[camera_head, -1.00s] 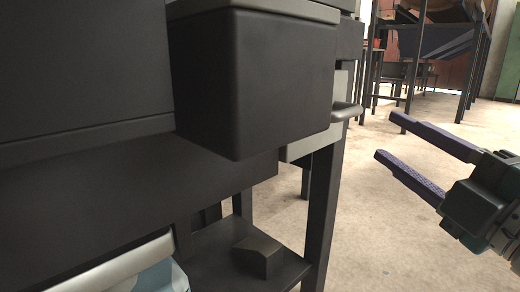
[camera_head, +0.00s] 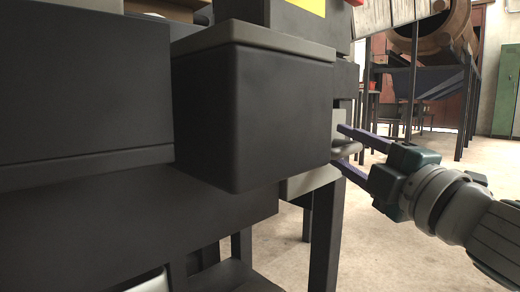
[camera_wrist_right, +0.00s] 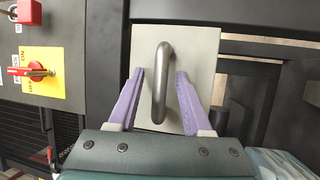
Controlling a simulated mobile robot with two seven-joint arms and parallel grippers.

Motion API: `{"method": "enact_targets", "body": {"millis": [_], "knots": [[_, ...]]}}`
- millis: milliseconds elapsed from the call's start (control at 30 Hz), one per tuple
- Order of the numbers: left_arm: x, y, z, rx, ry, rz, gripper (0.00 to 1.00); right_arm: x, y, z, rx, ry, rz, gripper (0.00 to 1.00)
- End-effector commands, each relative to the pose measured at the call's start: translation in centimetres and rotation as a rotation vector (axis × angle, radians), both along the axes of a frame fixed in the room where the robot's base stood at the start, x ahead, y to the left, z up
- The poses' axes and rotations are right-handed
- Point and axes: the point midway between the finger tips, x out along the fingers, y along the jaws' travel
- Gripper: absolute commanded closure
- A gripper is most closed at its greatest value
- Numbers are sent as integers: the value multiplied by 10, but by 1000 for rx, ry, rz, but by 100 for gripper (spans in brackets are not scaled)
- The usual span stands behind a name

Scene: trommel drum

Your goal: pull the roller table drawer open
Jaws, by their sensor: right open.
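The light grey drawer front (camera_wrist_right: 203,48) of the roller table faces the right wrist camera, with a dark grey bar handle (camera_wrist_right: 159,85) standing out from its middle. In the head view only part of the drawer front (camera_head: 300,187) shows past the dark box, with the handle (camera_head: 347,150) at its right. My right gripper (camera_wrist_right: 159,73) is open, one purple finger on each side of the handle, with a visible gap on both sides. In the head view the right gripper (camera_head: 342,147) reaches in from the right, its fingers straddling the handle. My left gripper is not in view.
A large dark box (camera_head: 255,115) juts out left of the handle. A red switch on a yellow plate (camera_wrist_right: 42,90) is at left in the wrist view. A table leg (camera_head: 325,235) stands below. Open floor (camera_head: 390,250) lies to the right.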

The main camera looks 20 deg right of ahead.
Motion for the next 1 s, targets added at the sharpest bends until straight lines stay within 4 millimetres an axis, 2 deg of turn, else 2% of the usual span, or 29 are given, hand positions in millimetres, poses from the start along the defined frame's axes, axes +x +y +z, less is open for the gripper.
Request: {"method": "enact_targets", "body": {"millis": [67, 500, 1000], "knots": [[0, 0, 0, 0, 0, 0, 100, 0, 0, 0, 0, 0, 0, 50], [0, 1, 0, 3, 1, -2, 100, 0, 0, 0, 0, 0, 0, 99], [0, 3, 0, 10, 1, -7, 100, 0, 0, 0, 0, 0, 0, 100]]}}
